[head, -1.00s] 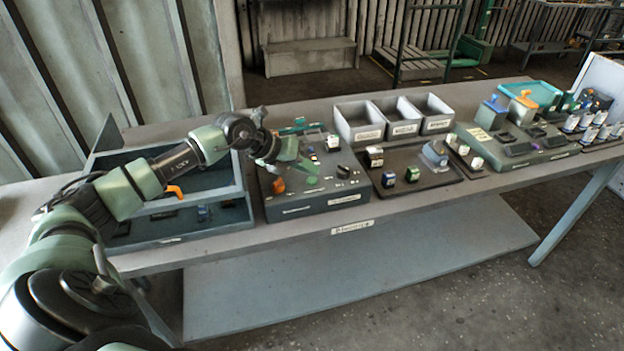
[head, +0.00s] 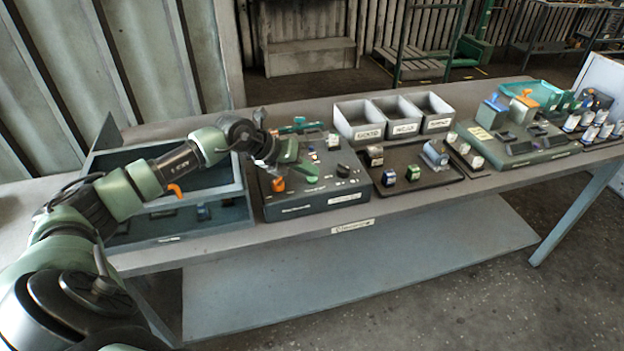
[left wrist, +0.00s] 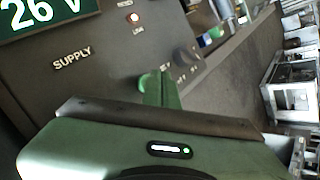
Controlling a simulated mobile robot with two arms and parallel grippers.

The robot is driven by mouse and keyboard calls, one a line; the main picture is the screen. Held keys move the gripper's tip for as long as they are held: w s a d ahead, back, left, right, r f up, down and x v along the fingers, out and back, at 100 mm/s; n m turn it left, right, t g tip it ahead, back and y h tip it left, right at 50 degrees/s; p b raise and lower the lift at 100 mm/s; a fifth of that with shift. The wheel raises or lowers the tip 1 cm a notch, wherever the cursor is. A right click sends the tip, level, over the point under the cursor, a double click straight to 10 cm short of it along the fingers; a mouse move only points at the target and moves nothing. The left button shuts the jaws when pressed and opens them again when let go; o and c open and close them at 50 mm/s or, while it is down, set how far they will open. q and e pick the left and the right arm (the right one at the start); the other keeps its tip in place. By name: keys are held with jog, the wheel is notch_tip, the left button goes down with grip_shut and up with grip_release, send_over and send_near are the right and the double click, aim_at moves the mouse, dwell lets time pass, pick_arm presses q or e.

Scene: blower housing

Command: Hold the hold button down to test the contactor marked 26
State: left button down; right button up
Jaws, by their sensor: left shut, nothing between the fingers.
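The dark grey test box (head: 318,203) stands on the bench, with an orange knob (head: 278,185), a green button (head: 311,180) and a black knob (head: 343,170). A small black-and-white block (head: 333,143) sits at its back; its marking is too small to read. My left gripper (head: 302,168) is shut and empty, low over the panel. In the left wrist view the green fingers (left wrist: 163,88) cover part of a green button (left wrist: 146,82); I cannot tell whether they touch or press it. A display (left wrist: 45,14) reads "26 V", above the word "SUPPLY".
Right of the box a dark tray (head: 440,180) holds several small blocks, with three grey bins (head: 358,131) behind. An open grey container (head: 165,230) stands left. A green fixture (head: 535,153) is farther right.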

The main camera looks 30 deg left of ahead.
aim_at(309, 180)
pick_arm(q)
jog(key=shift+f+b, duration=0.3)
jog(key=shift+f, duration=0.2)
dwell(1.6)
jog(key=shift+r, duration=0.1)
dwell(0.9)
jog(key=shift+r+p, duration=0.6)
jog(key=shift+r, duration=0.25)
jog(key=shift+r+p, duration=1.7)
jog(key=shift+r, duration=0.85)
jog(key=shift+d+f, duration=0.1)
